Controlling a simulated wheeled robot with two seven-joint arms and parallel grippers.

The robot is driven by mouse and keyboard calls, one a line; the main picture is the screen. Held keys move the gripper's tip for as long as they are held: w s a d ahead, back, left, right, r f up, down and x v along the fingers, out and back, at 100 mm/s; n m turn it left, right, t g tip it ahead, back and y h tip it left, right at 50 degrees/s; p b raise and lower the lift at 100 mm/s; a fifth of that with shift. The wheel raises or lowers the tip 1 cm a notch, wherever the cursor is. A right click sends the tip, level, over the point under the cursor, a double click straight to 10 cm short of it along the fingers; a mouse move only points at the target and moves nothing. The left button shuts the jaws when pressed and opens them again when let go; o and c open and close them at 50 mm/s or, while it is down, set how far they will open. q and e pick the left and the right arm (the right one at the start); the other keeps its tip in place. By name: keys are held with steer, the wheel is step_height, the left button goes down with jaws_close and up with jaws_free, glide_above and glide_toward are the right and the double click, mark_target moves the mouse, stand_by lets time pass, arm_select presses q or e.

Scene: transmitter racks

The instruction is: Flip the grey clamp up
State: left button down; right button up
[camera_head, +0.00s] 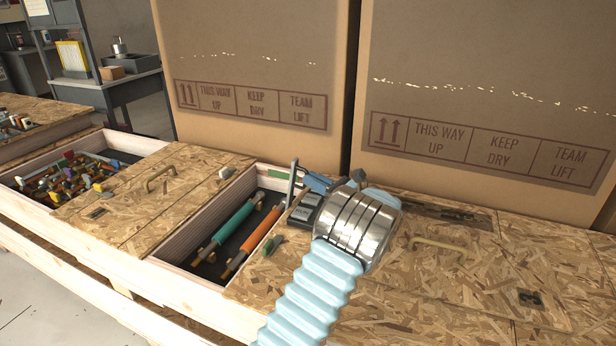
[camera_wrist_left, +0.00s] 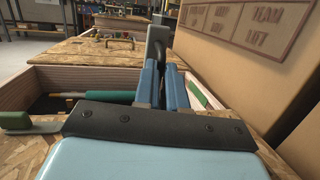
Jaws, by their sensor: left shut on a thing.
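The grey clamp (camera_head: 292,184) shows in the head view as a narrow grey bar standing near upright at the right end of the open compartment. In the left wrist view its grey bar (camera_wrist_left: 157,45) sticks up beyond my fingers. My left gripper (camera_head: 318,183) has blue fingers and comes to the clamp from the right. In the left wrist view the fingers of my left gripper (camera_wrist_left: 164,85) are close together on the clamp's lower part. The clamp's base is hidden behind the fingers and the dark wrist plate. My right gripper is not in view.
The open compartment (camera_head: 196,235) holds a teal tool (camera_head: 236,222) and an orange tool (camera_head: 255,240). Large cardboard boxes (camera_head: 255,70) stand close behind. A chipboard lid with a handle (camera_head: 160,178) lies left.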

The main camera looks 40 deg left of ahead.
arm_select(q)
steer(key=shift+d+f, duration=0.25)
steer(key=c, duration=1.2)
jaws_free()
step_height(320, 180, up, 3)
steer(key=shift+r, duration=0.15)
steer(key=s+d+r, duration=0.8)
steer(key=s+r, duration=0.1)
steer(key=s, duration=0.2)
steer(key=shift+s+r, duration=0.15)
steer(key=shift+r, duration=0.2)
steer(key=shift+d, duration=0.1)
